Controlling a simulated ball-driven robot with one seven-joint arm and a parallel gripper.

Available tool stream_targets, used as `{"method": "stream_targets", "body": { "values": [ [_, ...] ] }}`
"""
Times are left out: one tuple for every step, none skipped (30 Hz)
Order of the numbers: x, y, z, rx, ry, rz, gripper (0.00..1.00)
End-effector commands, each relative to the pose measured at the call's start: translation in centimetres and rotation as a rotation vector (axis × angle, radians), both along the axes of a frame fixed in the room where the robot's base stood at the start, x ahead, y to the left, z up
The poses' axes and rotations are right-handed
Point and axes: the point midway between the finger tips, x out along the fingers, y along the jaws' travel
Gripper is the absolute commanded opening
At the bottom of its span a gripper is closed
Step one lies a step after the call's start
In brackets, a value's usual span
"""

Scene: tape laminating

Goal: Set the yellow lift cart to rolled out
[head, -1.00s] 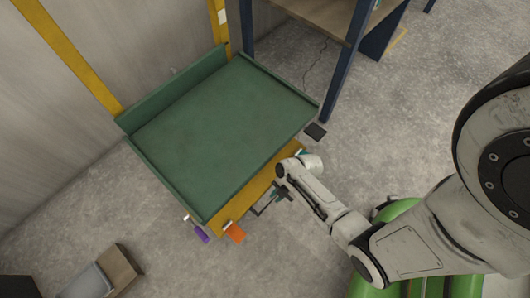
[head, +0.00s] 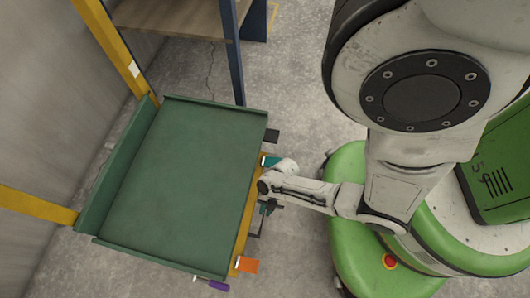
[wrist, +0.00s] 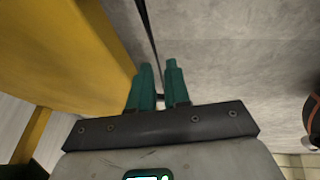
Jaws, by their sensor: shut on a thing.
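The yellow lift cart (head: 239,244) shows in the head view as a large green platform with a yellow edge below its right side. Its yellow side also fills the upper left of the wrist view (wrist: 75,40). My gripper (head: 266,209) is low beside that right edge. In the wrist view its teal fingers (wrist: 159,88) are closed around a thin dark handle bar (wrist: 150,35). In the head view the arm hides part of the bar. An orange pedal (head: 247,265) and a purple grip (head: 218,285) stick out near the cart's lower right corner.
Yellow bars (head: 112,38) stand along the wall behind the cart. A workbench with a dark blue leg (head: 234,55) is close to the platform's top edge. My green base is at the right. Grey floor (head: 300,245) is open between cart and base.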

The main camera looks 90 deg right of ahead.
Motion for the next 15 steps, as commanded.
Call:
{"method": "stream_targets", "body": {
  "values": [
    [-0.67, 0.19, -0.1, 0.004, 0.013, 0.001, 0.0],
    [-0.69, 0.19, -0.11, 0.005, 0.014, 0.001, 0.19],
    [-0.71, 0.2, -0.11, 0.005, 0.014, 0.001, 0.23],
    [-0.71, 0.2, -0.11, 0.005, 0.014, 0.001, 0.25],
    [-0.7, 0.19, -0.11, 0.005, 0.014, 0.001, 0.28],
    [-0.66, 0.2, -0.11, 0.005, 0.013, 0.001, 0.32],
    [-0.64, 0.19, -0.1, 0.005, 0.013, 0.001, 0.35],
    [-0.62, 0.18, -0.1, 0.004, 0.012, 0.001, 0.38],
    [-0.58, 0.17, -0.09, 0.004, 0.012, 0.001, 0.42],
    [-0.55, 0.17, -0.08, 0.004, 0.011, 0.001, 0.42],
    [-0.52, 0.17, -0.08, 0.004, 0.011, 0.001, 0.42],
    [-0.49, 0.16, -0.08, 0.004, 0.01, 0.0, 0.42],
    [-0.46, 0.15, -0.07, 0.004, 0.01, 0.001, 0.42],
    [-0.45, 0.15, -0.07, 0.003, 0.009, 0.001, 0.42],
    [-0.43, 0.15, -0.06, 0.003, 0.009, 0.001, 0.42]
  ]
}}
